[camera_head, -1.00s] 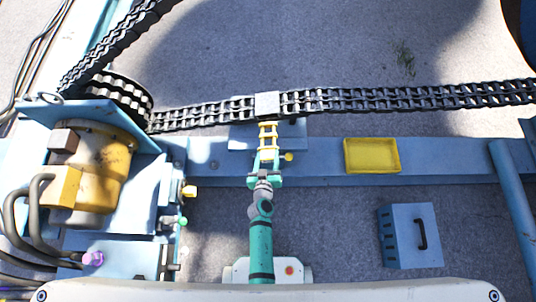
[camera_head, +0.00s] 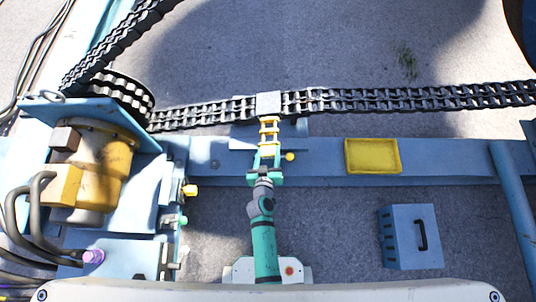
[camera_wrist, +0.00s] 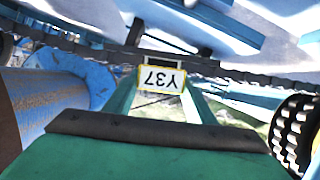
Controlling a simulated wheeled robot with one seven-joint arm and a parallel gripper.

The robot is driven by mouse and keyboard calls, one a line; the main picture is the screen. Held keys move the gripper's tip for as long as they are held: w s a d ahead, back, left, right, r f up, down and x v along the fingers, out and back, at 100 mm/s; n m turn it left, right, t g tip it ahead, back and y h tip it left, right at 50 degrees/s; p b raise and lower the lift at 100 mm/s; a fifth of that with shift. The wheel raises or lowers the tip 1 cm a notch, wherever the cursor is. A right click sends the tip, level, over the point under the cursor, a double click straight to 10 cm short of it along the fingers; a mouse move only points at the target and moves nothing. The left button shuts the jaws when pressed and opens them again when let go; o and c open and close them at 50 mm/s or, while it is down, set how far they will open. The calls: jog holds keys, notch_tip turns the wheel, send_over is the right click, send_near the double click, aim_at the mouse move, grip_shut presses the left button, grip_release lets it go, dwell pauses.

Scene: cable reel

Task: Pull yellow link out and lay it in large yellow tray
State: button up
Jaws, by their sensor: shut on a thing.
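The yellow link (camera_head: 269,131) is a short ladder-like piece just below the pale square block on the dark chain (camera_head: 400,98). Its upper end meets the block's lower edge in the picture; I cannot tell whether it is still joined to the chain. My gripper (camera_head: 267,155) is shut on the link's lower end. In the wrist view, a yellow-edged tag (camera_wrist: 162,79) reading Y37 shows upside down between my gripper's fingers (camera_wrist: 160,95). The large yellow tray (camera_head: 372,156) is empty on the blue beam, right of my gripper.
The pale block (camera_head: 269,103) sits on the chain. A small yellow knob (camera_head: 290,157) is just right of my gripper. A yellow motor (camera_head: 103,172) with hoses stands at left. A blue box (camera_head: 410,236) with a handle is at lower right. The beam between knob and tray is clear.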

aim_at(268, 142)
jog(key=shift+w+r, duration=0.2)
jog(key=shift+r, duration=2.05)
jog(key=shift+d+r, duration=0.1)
jog(key=shift+r, duration=0.05)
jog(key=shift+w+a+f+n+y, duration=0.25)
jog(key=shift+w+f+n+y, duration=0.1)
jog(key=shift+f, duration=0.35)
jog(key=shift+w+d+f+n+y, duration=0.15)
jog(key=shift+w+f+n+y, duration=0.15)
jog(key=shift+w+f, duration=0.45)
jog(key=shift+s+f, duration=0.1)
jog(key=shift+f, duration=0.05)
jog(key=s+d+f+m, duration=0.3)
jog(key=s+f, duration=0.7)
jog(key=f, duration=0.2)
jog(key=shift+w+d, duration=0.1)
jog(key=shift+w, duration=8.8)
jog(key=shift+s+d+f, duration=0.15)
jog(key=shift+d+f, duration=0.1)
jog(key=shift+f, duration=0.4)
jog(key=shift+a+f, duration=0.15)
jog(key=shift+a, duration=0.2)
